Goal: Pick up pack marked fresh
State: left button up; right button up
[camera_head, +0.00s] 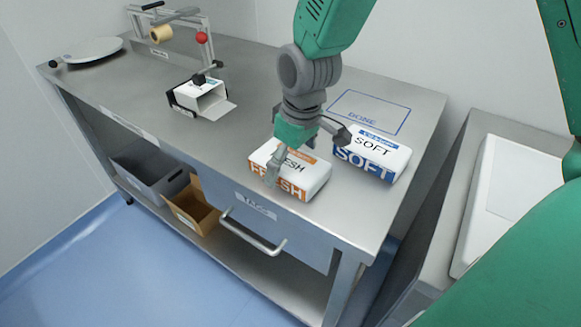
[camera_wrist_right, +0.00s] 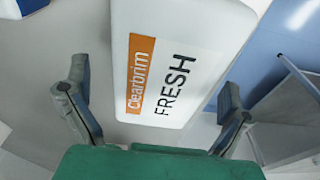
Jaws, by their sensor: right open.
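The pack marked FRESH (camera_head: 309,180), white with an orange band, lies flat near the table's front edge. In the right wrist view the pack (camera_wrist_right: 180,60) shows its label, "Clearbrim FRESH", face on. My right gripper (camera_head: 305,157) is above it, pointing down and open. One finger is in front of the pack's label side in the head view. In the right wrist view the two fingers (camera_wrist_right: 155,85) are spread on either side of the pack, with gaps visible. Contact is not visible. My left gripper is out of view.
A white and blue pack marked SOFT (camera_head: 375,150) lies close to the right. Behind it is a blue outline marked DONE (camera_head: 370,110). An open white carton (camera_head: 205,97) in a holder and a tape frame (camera_head: 175,30) stand left. The table (camera_head: 140,95) between is clear.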

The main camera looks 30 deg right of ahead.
jog(key=shift+w+a+f, duration=0.2)
jog(key=shift+a+f, duration=0.15)
jog(key=shift+f, duration=0.25)
jog(key=shift+s+r, duration=0.1)
jog(key=shift+d, duration=0.25)
jog(key=c, duration=1.4)
jog(key=shift+o, duration=0.2)
jog(key=shift+a, duration=0.1)
